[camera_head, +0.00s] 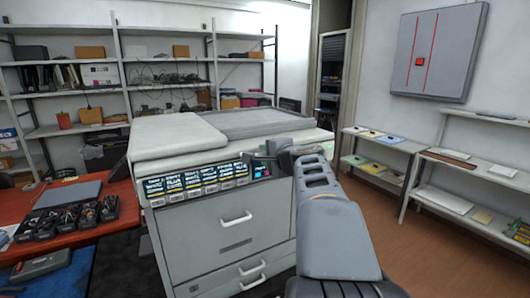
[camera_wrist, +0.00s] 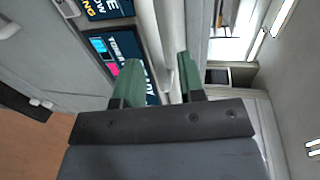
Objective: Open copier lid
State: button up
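The copier (camera_head: 225,225) is a large light-grey cabinet in the middle of the head view. Its pale lid (camera_head: 178,136) lies flat on the left part of the top, apparently closed. My gripper (camera_wrist: 158,68) is at the copier's front right, near the upper front edge. In the wrist view its two green fingers are apart, with a pale edge of the copier (camera_wrist: 148,30) running beyond and between them. A dark label (camera_wrist: 103,45) with cyan and magenta patches is beside the left finger. Whether the fingers touch the edge cannot be told. In the head view the fingertips are largely hidden.
A red table (camera_head: 100,228) with several black cartridges stands at left. Shelves line the back and right walls. Brown floor (camera_head: 415,255) is clear at right.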

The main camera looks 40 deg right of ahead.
jog(key=shift+x, duration=0.8)
jog(key=shift+c, duration=0.4)
grip_shut()
